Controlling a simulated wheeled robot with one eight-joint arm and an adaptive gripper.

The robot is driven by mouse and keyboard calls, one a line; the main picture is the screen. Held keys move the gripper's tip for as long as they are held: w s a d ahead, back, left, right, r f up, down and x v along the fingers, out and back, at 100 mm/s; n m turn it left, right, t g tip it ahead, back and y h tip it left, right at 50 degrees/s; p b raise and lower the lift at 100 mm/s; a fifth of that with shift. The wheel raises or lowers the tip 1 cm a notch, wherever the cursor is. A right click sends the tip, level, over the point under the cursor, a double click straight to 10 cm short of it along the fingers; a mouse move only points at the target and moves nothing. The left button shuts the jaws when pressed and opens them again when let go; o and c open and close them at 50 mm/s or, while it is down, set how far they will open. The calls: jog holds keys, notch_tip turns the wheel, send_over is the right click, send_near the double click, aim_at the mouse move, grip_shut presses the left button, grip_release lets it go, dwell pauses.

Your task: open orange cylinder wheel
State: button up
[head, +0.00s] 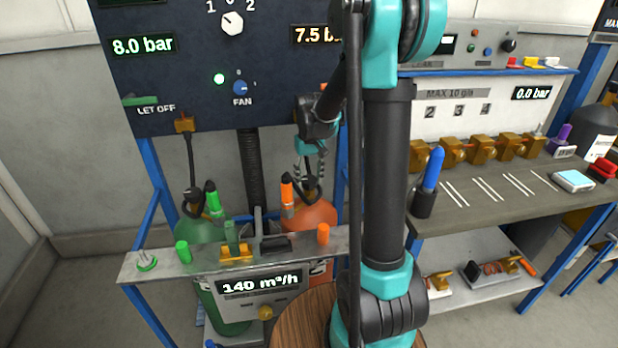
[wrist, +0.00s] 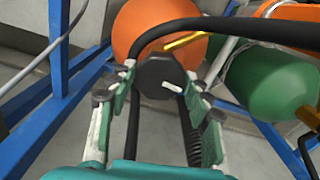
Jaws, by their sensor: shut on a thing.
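The orange cylinder (head: 318,213) stands behind the metal shelf in the head view; its rounded orange top also shows in the wrist view (wrist: 135,35). Its wheel (wrist: 157,75) is a dark, many-sided knob with a small white mark, in front of the cylinder in the wrist view. My gripper (wrist: 158,86) has its two green-padded fingers on either side of the wheel, shut on it. In the head view my gripper (head: 311,168) reaches down above the orange cylinder, and the wheel is hard to make out there.
A green cylinder (head: 203,232) stands left of the orange one. A black hose (wrist: 235,24) arches close past the wheel. Blue frame bars (wrist: 60,85) run along the left of the wrist view. The metal shelf (head: 190,262) crosses in front of both cylinders.

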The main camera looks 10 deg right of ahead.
aim_at(309, 179)
jog(key=shift+n, duration=0.6)
jog(key=o, duration=1.2)
jog(key=shift+c, duration=0.2)
notch_tip(309, 179, up, 12)
jog(key=shift+s, duration=0.15)
